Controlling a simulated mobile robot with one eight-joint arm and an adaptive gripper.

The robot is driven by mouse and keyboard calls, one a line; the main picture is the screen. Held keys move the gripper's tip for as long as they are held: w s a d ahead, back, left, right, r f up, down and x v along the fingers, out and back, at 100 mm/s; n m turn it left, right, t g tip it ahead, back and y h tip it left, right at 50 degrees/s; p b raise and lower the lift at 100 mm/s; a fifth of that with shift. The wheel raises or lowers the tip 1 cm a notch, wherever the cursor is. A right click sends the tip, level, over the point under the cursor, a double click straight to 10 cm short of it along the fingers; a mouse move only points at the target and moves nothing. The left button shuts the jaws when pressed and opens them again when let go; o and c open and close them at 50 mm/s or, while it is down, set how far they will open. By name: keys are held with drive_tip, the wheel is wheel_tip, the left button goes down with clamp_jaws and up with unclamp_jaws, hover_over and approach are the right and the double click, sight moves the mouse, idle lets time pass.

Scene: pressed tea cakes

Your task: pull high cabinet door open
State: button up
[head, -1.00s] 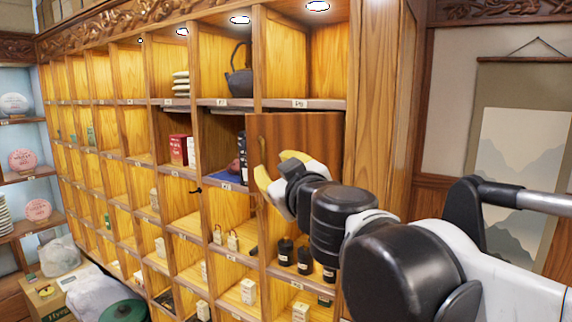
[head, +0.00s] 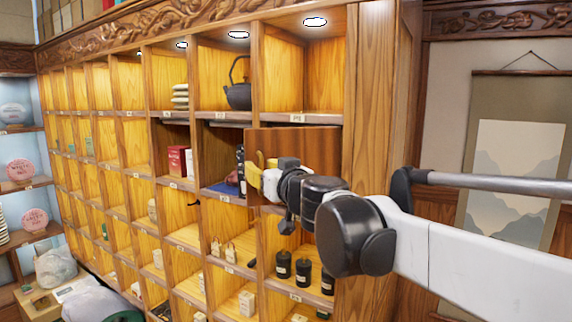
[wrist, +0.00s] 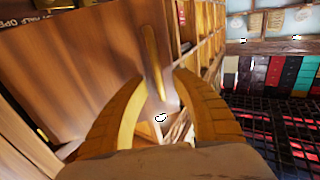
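The high cabinet door (head: 310,143) is a plain brown wooden panel in the right column, one row below the top shelf. In the wrist view the door (wrist: 75,65) fills the left side, with a slim yellowish handle (wrist: 152,55) standing near its edge. My gripper (head: 254,172) is at the door's left edge in the head view. In the wrist view my gripper (wrist: 160,82) has its two yellow fingers spread, one on each side of the handle's lower end. I see a gap between them and no clear contact. My wrist hides the door's lower part.
Open cubbies surround the door. A dark teapot (head: 239,92) stands above left, and a red box (head: 177,160) sits further left. Several black jars (head: 303,271) stand below. A hanging scroll (head: 515,165) is on the wall to the right.

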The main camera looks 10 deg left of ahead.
drive_tip(key=shift+w+a, duration=0.15)
drive_tip(key=shift+w, duration=0.05)
